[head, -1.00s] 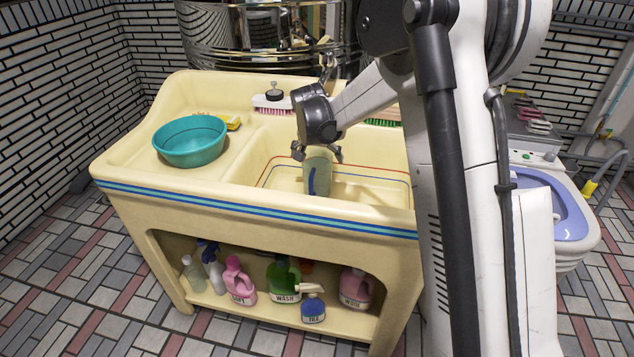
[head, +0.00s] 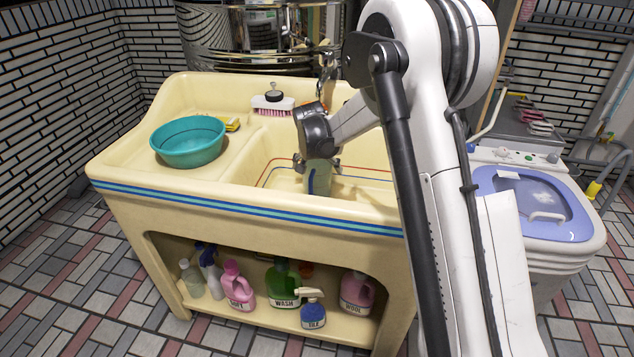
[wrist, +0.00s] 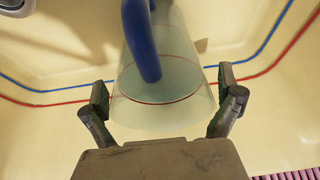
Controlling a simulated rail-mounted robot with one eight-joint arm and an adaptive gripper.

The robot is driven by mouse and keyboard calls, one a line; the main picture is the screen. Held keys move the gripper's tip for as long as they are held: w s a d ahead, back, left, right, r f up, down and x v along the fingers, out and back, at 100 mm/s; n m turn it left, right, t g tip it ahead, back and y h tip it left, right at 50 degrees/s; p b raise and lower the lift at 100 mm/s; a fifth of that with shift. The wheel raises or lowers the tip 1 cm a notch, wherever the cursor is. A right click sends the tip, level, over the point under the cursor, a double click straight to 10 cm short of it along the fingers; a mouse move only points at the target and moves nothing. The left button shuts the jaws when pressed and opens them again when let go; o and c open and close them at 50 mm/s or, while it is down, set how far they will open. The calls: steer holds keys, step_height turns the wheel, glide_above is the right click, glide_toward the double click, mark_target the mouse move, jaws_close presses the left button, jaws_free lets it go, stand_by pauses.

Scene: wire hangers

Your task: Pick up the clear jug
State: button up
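The clear jug (head: 322,179), greenish and see-through with a blue handle, is in the sink basin (head: 370,186), its lower part hidden by the front rim in the head view. The jug also shows in the wrist view (wrist: 183,65), where I look down at its round mouth and blue handle. My gripper (head: 318,163) is at the jug's upper part. In the wrist view my gripper (wrist: 163,108) is open, with one finger on each side of the jug. A small gap seems to show at the right finger; contact at the left is unclear.
A teal bowl (head: 188,142) stands on the sink's left ledge, with a yellow item behind it. A brush (head: 273,105) lies at the back rim. Several bottles stand on the shelf below. A washing machine (head: 540,205) is at the right.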

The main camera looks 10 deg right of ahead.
steer(key=c, duration=1.7)
steer(key=shift+r, duration=0.25)
